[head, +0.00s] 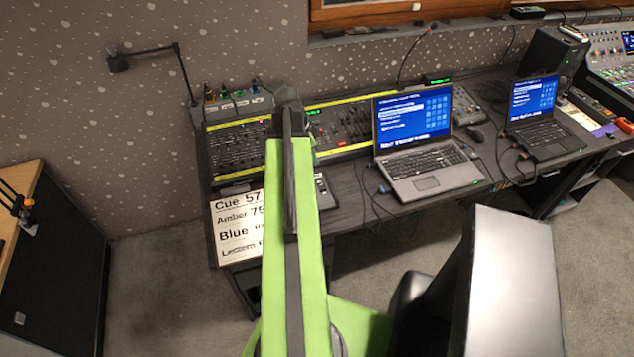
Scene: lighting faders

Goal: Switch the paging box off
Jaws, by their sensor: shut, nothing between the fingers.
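I cannot tell for sure which object is the paging box. A small grey box (232,107) with several coloured connectors or knobs on top stands at the back left of the desk. A small black unit (437,79) with a green display sits behind the near laptop, close to the foot of a thin gooseneck (405,62). No switch position can be read on either. My gripper (288,97) is at the far end of my green arm, over the mixing desk and just right of the grey box. It is shut and empty; its fingertips are hard to make out.
A fader desk (238,148) lies under my arm, with a cue sheet (236,226) in front of it. A laptop (428,170) and a second laptop (540,135) stand to the right among cables. A desk lamp (150,52) rises at left. Carpet (165,270) is clear at left.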

